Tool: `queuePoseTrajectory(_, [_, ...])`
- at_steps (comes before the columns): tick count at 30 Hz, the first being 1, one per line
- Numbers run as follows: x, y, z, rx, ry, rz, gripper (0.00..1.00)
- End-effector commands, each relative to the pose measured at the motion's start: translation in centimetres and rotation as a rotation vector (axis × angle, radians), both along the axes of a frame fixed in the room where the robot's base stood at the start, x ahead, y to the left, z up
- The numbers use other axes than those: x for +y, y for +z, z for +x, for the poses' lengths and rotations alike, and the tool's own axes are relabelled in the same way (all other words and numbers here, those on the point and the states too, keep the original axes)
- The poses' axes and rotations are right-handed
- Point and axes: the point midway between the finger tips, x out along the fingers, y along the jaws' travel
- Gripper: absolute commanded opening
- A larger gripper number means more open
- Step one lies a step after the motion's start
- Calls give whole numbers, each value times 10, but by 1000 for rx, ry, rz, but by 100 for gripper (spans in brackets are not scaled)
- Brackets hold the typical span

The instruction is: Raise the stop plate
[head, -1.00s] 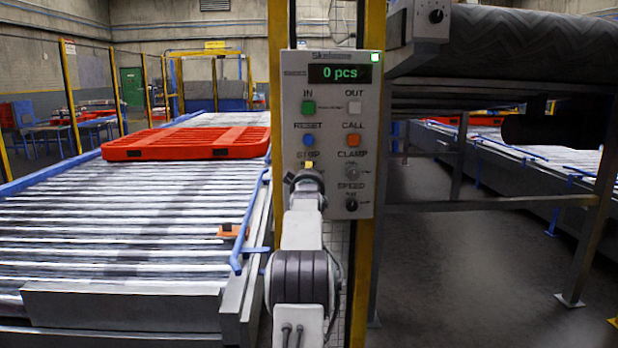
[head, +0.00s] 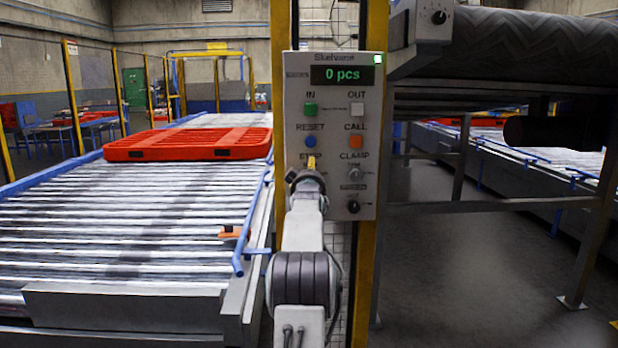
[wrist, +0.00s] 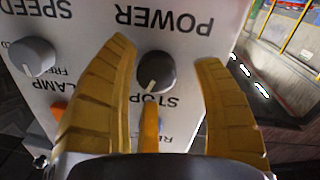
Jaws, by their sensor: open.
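The grey control panel (head: 333,135) has a STOP label that my gripper (head: 309,172) partly covers in the head view. In the wrist view the panel appears upside down, and a dark round STOP knob (wrist: 156,72) with a pale pointer line sits between the POWER and STOP labels. My gripper (wrist: 163,68) is open, with one yellow finger on each side of this knob. Whether they touch it cannot be told. A narrow orange-yellow piece, probably another finger, shows below the knob. A grey plate (head: 125,301), possibly the stop plate, crosses the roller conveyor's near end.
The CLAMP knob (wrist: 32,56) is beside the STOP knob. RESET (head: 311,141) and CALL (head: 356,141) buttons lie above. A red pallet (head: 188,144) lies on the roller conveyor (head: 110,235). A yellow post (head: 365,280) stands behind the panel.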

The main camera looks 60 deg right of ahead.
Motion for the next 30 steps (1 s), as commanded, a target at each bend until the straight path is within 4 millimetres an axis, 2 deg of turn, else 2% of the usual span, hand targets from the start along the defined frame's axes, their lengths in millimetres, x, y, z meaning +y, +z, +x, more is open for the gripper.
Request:
queuePoseTrajectory(11, [11, 0, -7, 1, -1, 2, 61])
queuePoseTrajectory(30, [75, 2, -41, 1, 1, 1, 61])
